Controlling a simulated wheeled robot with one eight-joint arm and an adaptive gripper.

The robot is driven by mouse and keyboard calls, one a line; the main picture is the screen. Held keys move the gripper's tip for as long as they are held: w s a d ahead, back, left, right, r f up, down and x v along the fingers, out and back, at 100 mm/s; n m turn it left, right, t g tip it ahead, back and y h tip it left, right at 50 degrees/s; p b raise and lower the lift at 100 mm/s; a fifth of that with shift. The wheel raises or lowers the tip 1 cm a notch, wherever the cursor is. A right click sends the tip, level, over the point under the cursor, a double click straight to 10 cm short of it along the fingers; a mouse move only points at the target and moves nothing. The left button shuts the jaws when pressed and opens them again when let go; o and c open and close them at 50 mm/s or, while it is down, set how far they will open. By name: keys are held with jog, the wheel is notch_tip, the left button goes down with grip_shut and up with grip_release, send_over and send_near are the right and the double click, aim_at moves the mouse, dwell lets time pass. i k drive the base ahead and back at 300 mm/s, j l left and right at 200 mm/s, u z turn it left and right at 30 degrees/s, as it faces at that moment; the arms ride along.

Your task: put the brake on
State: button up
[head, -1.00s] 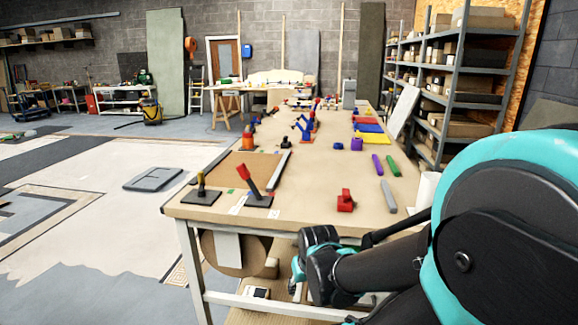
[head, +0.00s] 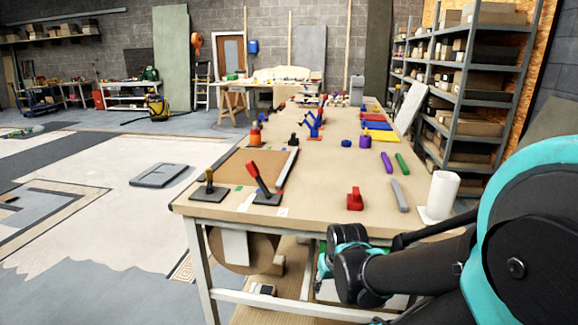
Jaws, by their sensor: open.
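Two levers stand on dark base plates at the near left corner of the workbench (head: 330,205). One lever has a red grip (head: 253,170) on a black stick and leans up to the left. The other, left of it, is a short upright lever with a yellowish knob (head: 209,175). No label shows which one is the brake. My folded arm fills the lower right, in front of the bench's near edge. My gripper cannot be made out, and nothing of mine touches either lever.
A red block-like piece (head: 355,199), a grey bar (head: 399,195) and a white roll (head: 441,194) lie or stand on the near right of the bench. Blue clamp-like pieces (head: 312,125) stand farther back. Shelving (head: 470,100) lines the right. The floor left of the bench is mostly open.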

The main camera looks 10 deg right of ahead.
aim_at(254, 171)
jog(key=l+u, duration=0.1)
jog(key=u, duration=0.3)
jog(key=k+u, duration=0.15)
jog(key=u, duration=0.25)
jog(key=l+u, duration=0.15)
jog(key=u, duration=0.3)
jog(key=k+u, duration=0.15)
jog(key=u, duration=0.25)
